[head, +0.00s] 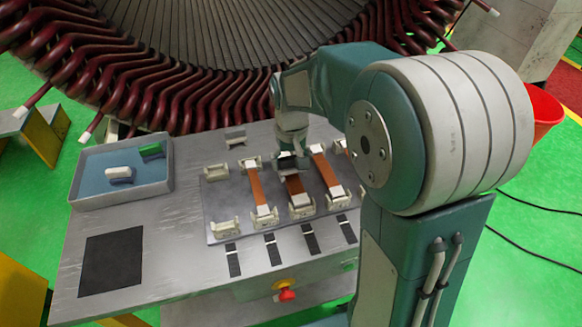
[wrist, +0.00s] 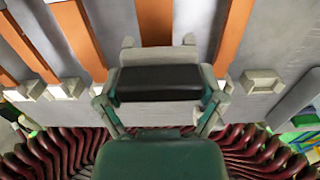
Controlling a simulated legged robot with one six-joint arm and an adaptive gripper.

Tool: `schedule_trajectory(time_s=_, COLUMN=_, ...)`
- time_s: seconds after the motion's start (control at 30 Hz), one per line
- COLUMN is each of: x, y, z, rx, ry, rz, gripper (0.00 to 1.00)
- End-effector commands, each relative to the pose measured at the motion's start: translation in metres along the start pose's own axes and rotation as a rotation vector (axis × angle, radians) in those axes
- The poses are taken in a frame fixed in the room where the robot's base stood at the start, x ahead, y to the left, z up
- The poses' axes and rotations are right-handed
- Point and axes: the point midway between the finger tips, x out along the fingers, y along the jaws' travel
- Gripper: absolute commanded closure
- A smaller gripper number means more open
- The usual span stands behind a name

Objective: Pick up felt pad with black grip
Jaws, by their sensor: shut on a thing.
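The felt pad with the black grip (wrist: 158,84) is between the two fingers of my gripper (wrist: 160,96) in the wrist view. The fingers are shut on it from both sides. In the head view my gripper (head: 287,153) points down at the far end of the middle copper bar (head: 294,186), and the dark grip shows there only small. A pale layer shows along the grip's edges in the wrist view. I cannot tell whether the pad touches the bar or fixture below it.
More copper bars (head: 257,187) lie in pale holders on a grey plate (head: 226,190). A grey tray (head: 166,187) at the left holds a white-and-blue piece (head: 120,175) and a green-topped piece (head: 152,150). A black square (head: 112,261) lies front left. The wound stator (head: 200,90) stands behind the table.

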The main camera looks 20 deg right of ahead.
Motion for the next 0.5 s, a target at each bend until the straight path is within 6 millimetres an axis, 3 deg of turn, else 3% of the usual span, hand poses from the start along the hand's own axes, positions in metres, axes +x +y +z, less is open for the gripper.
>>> schedule_trajectory(time_s=0.2, x=-0.049, y=-0.013, z=0.037, rx=-0.002, ry=0.008, rz=0.0, gripper=0.7)
schedule_trajectory(time_s=0.5, x=-0.075, y=-0.032, z=0.097, rx=-0.003, ry=0.004, rz=0.0, gripper=0.7)
